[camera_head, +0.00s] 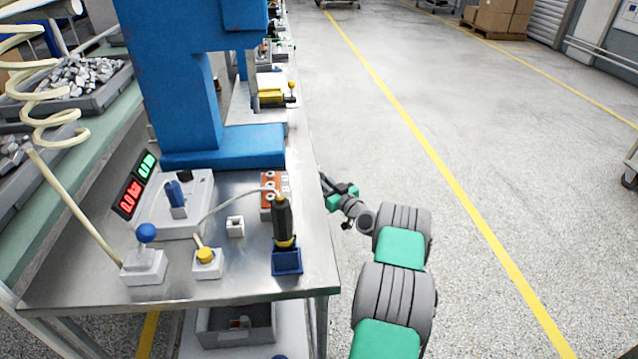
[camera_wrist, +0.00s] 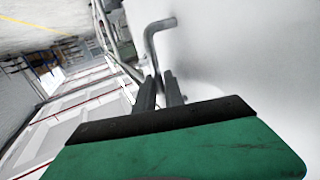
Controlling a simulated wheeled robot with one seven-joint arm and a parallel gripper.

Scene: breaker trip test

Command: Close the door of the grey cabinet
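In the wrist view, a pale grey-white panel (camera_wrist: 225,50) fills the right side, and a bent metal handle (camera_wrist: 152,50) stands out from it. I cannot tell for certain that this panel is the grey cabinet's door. My gripper (camera_wrist: 159,78) has its two dark fingers close together at the handle's lower end. The handle seems to run down between the fingertips, but whether they grip it is unclear. In the head view, my gripper (camera_head: 328,182) is just off the right edge of the metal workbench, and no grey cabinet door can be made out there.
The metal workbench (camera_head: 180,291) carries a blue press (camera_head: 185,90), a blue-knobbed lever (camera_head: 146,262), a yellow-knobbed switch box (camera_head: 207,262) and a dark tool in a blue holder (camera_head: 286,262). A grey bin (camera_head: 236,338) sits below. The floor (camera_head: 480,130) to the right is open.

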